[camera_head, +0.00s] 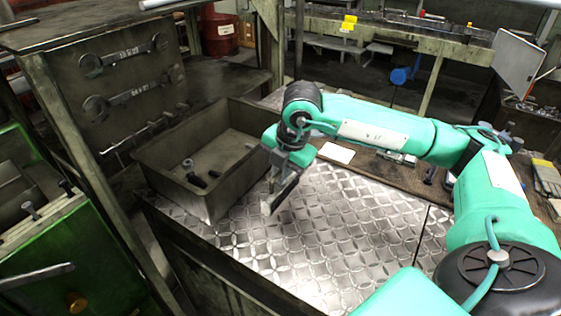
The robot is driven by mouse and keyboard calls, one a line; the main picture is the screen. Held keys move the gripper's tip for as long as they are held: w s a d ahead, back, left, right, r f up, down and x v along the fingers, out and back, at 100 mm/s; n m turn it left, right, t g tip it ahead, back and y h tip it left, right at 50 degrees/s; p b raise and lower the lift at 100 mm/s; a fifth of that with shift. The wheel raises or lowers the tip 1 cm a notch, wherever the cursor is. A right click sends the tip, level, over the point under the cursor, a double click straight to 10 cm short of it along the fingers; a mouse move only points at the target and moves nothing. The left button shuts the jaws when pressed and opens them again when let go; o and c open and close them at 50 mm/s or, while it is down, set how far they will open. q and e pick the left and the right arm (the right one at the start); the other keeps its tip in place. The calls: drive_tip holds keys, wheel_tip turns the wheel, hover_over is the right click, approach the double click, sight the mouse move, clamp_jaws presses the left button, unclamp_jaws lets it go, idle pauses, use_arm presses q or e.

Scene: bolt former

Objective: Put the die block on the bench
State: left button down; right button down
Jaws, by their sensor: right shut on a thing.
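My right gripper (281,178) reaches in from the right on its green arm and points down over the bench. It is shut on a small dark block with a pale lower end, which I take to be the die block (279,194). The gripper's body hides part of the block. The bench (335,235) has a shiny patterned metal plate top. The block appears to be just above the plate, but I cannot tell whether it touches it. My left gripper is not in view.
A grey metal bin (205,205) with a few bolts stands just left of the block. A white card (338,153) lies behind the gripper. Tools (396,157) lie along the bench's back edge. The front middle of the plate is clear.

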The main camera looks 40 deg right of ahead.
drive_tip(key=x, duration=0.3)
drive_tip(key=shift+s+d, duration=0.2)
drive_tip(key=shift+s, duration=0.2)
drive_tip(key=shift+f, duration=0.3)
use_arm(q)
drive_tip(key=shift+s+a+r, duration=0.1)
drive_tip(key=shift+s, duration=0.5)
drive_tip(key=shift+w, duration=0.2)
use_arm(e)
drive_tip(key=shift+f, duration=0.15)
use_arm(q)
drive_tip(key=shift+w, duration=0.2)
use_arm(e)
drive_tip(key=c, duration=1.5)
unclamp_jaws()
drive_tip(key=shift+s+a, duration=0.1)
